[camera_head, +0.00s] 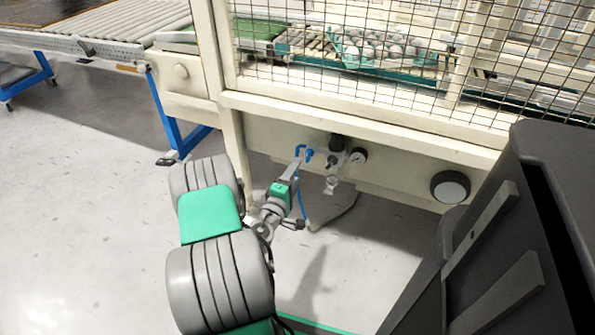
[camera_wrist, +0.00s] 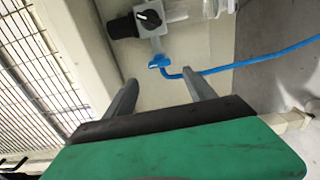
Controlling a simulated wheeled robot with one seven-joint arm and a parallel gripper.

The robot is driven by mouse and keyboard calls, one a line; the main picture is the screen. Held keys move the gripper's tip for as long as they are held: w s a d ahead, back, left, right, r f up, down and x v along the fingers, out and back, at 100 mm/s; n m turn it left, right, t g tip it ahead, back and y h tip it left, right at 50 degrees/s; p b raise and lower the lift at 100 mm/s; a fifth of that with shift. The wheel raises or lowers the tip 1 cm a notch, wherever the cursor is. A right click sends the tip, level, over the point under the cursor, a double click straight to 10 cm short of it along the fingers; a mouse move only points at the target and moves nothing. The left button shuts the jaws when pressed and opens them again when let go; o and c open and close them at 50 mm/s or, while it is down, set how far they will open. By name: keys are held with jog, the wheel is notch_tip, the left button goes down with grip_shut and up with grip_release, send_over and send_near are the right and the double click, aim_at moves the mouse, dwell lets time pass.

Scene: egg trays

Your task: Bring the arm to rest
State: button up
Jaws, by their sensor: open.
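My gripper (camera_head: 298,158) shows in the head view in front of the cream lower panel of the caged machine. My arm reaches out from the bottom left, folded at its thick grey and green joints. In the wrist view my gripper (camera_wrist: 160,88) has its two grey fingers apart, with nothing between them. Beyond the fingers is a blue air fitting (camera_wrist: 158,61) with a hose. I cannot tell the exact gap between the fingers and the panel.
Behind the mesh, egg trays (camera_head: 385,50) lie on rollers. A roller conveyor (camera_head: 110,25) stands at the upper left. Open floor (camera_head: 80,200) lies on the left.

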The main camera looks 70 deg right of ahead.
jog(key=w+a+r+m+y+p, duration=0.2)
jog(key=w+r+m+p, duration=0.1)
jog(key=w+r+p, duration=0.4)
jog(key=w+a+r+m+y+p, duration=0.25)
jog(key=w+r+p, duration=0.2)
jog(key=r, duration=0.35)
jog(key=w+a+r+t+y+p, duration=0.2)
jog(key=w+a+r+p, duration=0.3)
jog(key=a, duration=0.3)
jog(key=w+a+r+t+y+p, duration=0.2)
jog(key=w+a+r+y+p, duration=0.15)
jog(key=w+a, duration=0.4)
jog(key=w+a+r+n+t+y+p, duration=0.1)
jog(key=a+r+y+p, duration=0.3)
jog(key=a, duration=0.6)
jog(key=w+a+r+n+t+y+p, duration=0.1)
jog(key=a+r+n+p, duration=0.1)
jog(key=a+r, duration=0.6)
jog(key=s+a+r+n+y+p, duration=0.1)
jog(key=s+a+r, duration=0.1)
jog(key=a, duration=0.5)
jog(key=s+a+r+n+g+y+p, duration=0.1)
jog(key=s+a, duration=0.3)
jog(key=a, duration=0.4)
jog(key=shift+s+r+n+y+p, duration=0.3)
jog(key=shift+r+n+y+p, duration=0.2)
jog(key=shift+r+n+p, duration=0.25)
